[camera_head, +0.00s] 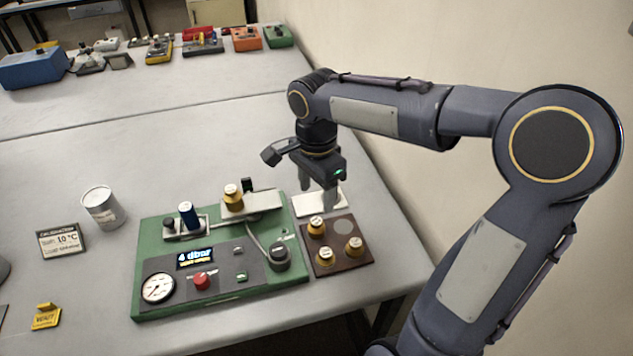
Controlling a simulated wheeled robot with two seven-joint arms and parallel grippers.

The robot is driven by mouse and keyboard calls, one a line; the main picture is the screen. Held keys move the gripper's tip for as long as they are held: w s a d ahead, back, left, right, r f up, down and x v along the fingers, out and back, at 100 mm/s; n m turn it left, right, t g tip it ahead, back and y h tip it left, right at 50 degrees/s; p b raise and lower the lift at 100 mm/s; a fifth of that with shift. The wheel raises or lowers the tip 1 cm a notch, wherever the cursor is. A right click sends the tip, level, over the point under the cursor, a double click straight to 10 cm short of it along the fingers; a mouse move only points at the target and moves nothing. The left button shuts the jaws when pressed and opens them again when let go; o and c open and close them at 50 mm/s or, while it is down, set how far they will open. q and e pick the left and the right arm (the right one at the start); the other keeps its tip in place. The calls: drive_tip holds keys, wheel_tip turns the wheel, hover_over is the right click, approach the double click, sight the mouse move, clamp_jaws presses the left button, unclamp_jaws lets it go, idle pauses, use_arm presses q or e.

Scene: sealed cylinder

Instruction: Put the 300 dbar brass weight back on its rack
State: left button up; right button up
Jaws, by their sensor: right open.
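My right gripper (318,192) points down, open, with nothing seen between its fingers. It is over or just behind a small white plate (308,210), at the right of the green test rig (150,262). One brass weight (233,200) stands upright on the rig's pale block, left of the gripper. The brown rack (337,264) lies right of the rig. It holds three brass weights: one at the back left (316,226), one at the front left (325,257) and one at the right (354,246). A round grey spot at its back right is bare. The markings are too small to read.
The rig carries a blue cylinder (188,215), a dial gauge (158,288), a red knob (201,281) and a display reading "4 dbar". A white can (103,207) and a sign (61,241) stand at left. A wall runs along the right.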

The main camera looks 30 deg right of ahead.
drive_tip(key=s+a+n+t+y, duration=0.2)
drive_tip(key=s+n, duration=0.5)
drive_tip(key=s, duration=0.1)
drive_tip(key=s+a+f+n+t+y, duration=0.1)
drive_tip(key=s+a+n+t, duration=0.1)
drive_tip(key=s+n, duration=0.5)
drive_tip(key=shift+s+f+n+t+y, duration=0.2)
drive_tip(key=shift+s+n+t+y, duration=0.15)
drive_tip(key=shift+s+t, duration=0.55)
